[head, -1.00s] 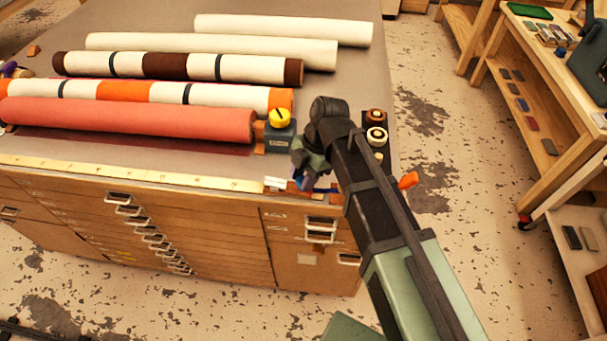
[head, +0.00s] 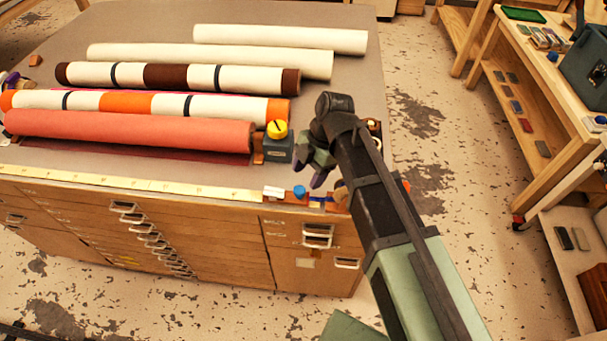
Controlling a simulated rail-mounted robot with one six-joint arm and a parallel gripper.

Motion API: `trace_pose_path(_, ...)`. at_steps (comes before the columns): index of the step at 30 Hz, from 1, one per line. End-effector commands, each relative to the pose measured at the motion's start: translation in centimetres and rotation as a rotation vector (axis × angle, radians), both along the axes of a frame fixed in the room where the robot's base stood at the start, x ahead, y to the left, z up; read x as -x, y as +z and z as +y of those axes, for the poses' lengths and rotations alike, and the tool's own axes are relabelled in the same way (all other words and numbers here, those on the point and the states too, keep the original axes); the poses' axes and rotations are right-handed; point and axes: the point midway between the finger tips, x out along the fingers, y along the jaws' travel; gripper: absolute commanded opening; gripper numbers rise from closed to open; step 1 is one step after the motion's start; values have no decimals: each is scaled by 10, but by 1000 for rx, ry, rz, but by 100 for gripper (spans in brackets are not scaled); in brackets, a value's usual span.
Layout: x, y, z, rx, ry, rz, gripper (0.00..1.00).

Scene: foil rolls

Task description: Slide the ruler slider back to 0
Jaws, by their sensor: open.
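The yellow ruler (head: 130,184) runs along the front edge of the cabinet top. At its right end are a white tag (head: 273,191) and a small brown piece with a blue knob (head: 299,191), which looks like the slider. The numbers on the ruler are too small to read. My gripper (head: 312,170) is open and empty, a little above and behind the blue knob, apart from it. My arm hides part of the cabinet's right front corner.
A red foil roll (head: 130,132) lies just behind the ruler, with several striped and cream rolls farther back. A grey block with a yellow knob (head: 278,142) stands left of my gripper. Shelving (head: 545,100) with small items stands at the right.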

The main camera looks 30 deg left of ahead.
Motion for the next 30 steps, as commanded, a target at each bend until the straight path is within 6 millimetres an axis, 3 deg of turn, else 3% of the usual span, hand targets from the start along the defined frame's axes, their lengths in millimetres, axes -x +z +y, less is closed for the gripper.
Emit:
trace_pose_path(1,-5,27,-1,0,-1,0,58)
trace_pose_path(6,-19,56,-7,0,-2,-1,58)
trace_pose_path(22,-24,55,-15,11,-37,-2,58)
trace_pose_path(23,-27,54,-22,24,-79,-4,58)
trace_pose_path(26,-49,51,-69,107,-373,-13,58)
trace_pose_path(29,-76,48,-152,234,-893,-18,58)
trace_pose_path(30,-84,46,-188,284,-1134,-16,58)
